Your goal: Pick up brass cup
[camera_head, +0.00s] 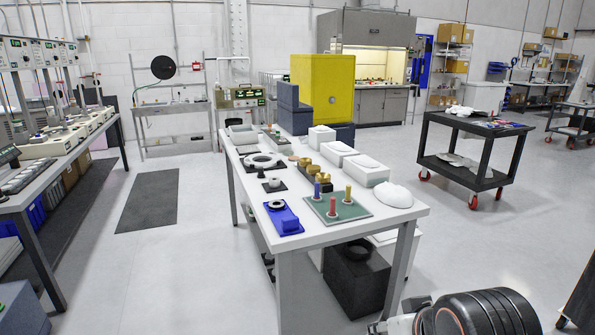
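Brass-coloured round pieces stand in a short row on a dark base near the middle of the white table. The front one, a brass cup (323,177), is closest to me, and another brass piece (304,161) stands at the back of the row. They are small in the picture, so I cannot tell whether they are hollow. Part of my arm shows at the bottom right, well in front of the table and apart from the brass pieces. My gripper's fingers cannot be made out there.
A black cart (470,178) stands to the right.

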